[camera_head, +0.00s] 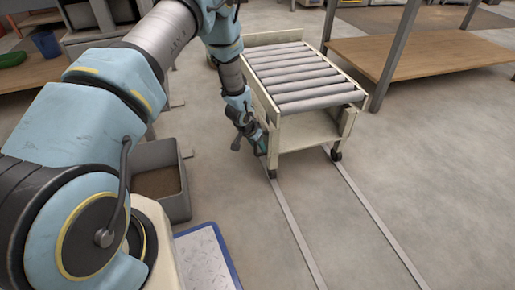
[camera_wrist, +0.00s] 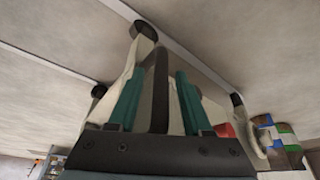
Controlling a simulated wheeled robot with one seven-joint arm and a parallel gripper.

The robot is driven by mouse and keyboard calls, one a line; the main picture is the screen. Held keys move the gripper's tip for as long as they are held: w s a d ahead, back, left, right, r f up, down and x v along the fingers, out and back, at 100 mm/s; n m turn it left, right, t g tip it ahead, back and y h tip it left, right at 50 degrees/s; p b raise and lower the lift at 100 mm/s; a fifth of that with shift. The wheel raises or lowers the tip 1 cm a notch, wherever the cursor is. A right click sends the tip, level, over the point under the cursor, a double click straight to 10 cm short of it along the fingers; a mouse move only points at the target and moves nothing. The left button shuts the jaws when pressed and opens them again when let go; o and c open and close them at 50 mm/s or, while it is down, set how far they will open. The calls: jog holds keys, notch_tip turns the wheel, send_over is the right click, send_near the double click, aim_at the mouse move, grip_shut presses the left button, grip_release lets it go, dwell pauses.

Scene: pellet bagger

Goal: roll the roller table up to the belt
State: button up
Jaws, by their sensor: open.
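The roller table (camera_head: 300,82) stands on casters in the upper middle of the head view. It has a cream frame, grey rollers on top and a lower shelf. My gripper (camera_head: 262,147) is low at its near left corner, by the front left leg. In the wrist view my gripper (camera_wrist: 159,80) shows two teal fingers spread apart, with a dark upright bar between them. Cream legs with black casters of the roller table (camera_wrist: 128,62) show close around the fingers. I cannot tell whether the fingers touch the frame. I cannot make out the belt.
Two pale floor rails (camera_head: 370,215) run from under the roller table toward the front. A grey bin (camera_head: 160,178) and a blue-edged board (camera_head: 205,260) lie left of them. A wooden-shelved bench (camera_head: 425,55) stands right of the table. The floor at right is clear.

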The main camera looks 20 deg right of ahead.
jog(key=shift+f, duration=0.2)
grip_shut()
dwell(0.3)
dwell(1.1)
